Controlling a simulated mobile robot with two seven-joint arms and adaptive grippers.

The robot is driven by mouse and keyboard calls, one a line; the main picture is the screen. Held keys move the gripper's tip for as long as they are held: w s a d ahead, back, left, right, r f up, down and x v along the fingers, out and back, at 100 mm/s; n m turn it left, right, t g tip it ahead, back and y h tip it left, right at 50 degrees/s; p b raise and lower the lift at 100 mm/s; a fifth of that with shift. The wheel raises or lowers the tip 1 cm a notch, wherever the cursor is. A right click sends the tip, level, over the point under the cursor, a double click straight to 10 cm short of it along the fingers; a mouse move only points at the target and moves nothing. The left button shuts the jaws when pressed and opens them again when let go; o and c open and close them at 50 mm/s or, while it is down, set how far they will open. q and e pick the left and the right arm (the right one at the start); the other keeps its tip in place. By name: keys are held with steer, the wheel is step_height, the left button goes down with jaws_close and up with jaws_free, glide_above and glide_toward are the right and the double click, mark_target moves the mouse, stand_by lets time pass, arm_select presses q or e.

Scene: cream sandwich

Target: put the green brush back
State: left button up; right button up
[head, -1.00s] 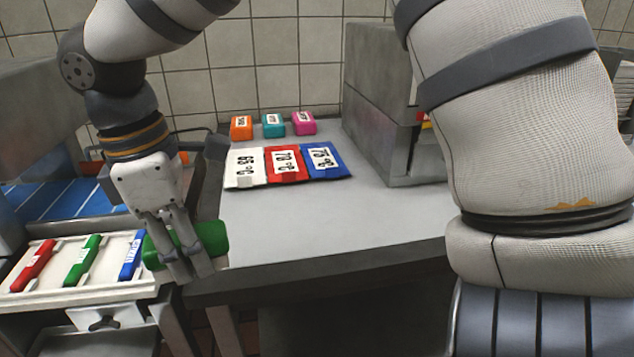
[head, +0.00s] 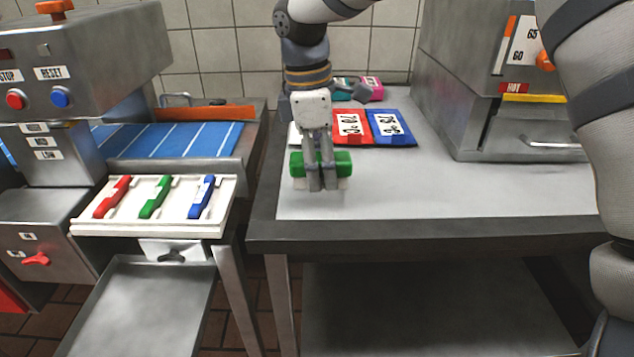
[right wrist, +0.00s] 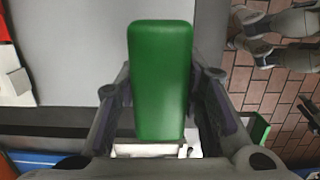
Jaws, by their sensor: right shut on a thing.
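The green brush (head: 343,163), a green block with a pale underside, is in the jaws of my right gripper (head: 322,186). In the head view the gripper points down and holds it over the front left part of the grey table (head: 430,190), before the coloured mats. I cannot tell whether it touches the tabletop. In the right wrist view the brush's green top (right wrist: 160,75) lies between the two fingers (right wrist: 160,105), which are closed around it.
A white tray (head: 150,229) with red, green and blue handled tools stands left, across a gap. Labelled red (head: 352,127) and blue (head: 390,127) mats lie behind the gripper; teal and pink blocks (head: 374,88) sit farther back. A metal machine (head: 470,80) stands right. The table's front right is clear.

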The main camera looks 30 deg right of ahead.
mark_target(320, 198)
steer(key=shift+w+d+f, duration=0.15)
steer(key=shift+w+f, duration=0.15)
steer(key=shift+f, duration=0.15)
steer(key=shift+w+d+f, duration=0.1)
steer(key=shift+w+f, duration=0.05)
steer(key=shift+f, duration=0.75)
steer(key=shift+w+d+f, duration=0.1)
steer(key=shift+w+f, duration=0.05)
steer(key=shift+f, duration=0.75)
steer(key=shift+f, duration=0.1)
steer(key=o, duration=1.1)
steer(key=r, duration=0.4)
steer(key=a+r, duration=0.1)
steer(key=r, duration=0.7)
steer(key=shift+w+a+r, duration=0.1)
steer(key=shift+w+a, duration=0.05)
steer(key=shift+w, duration=0.2)
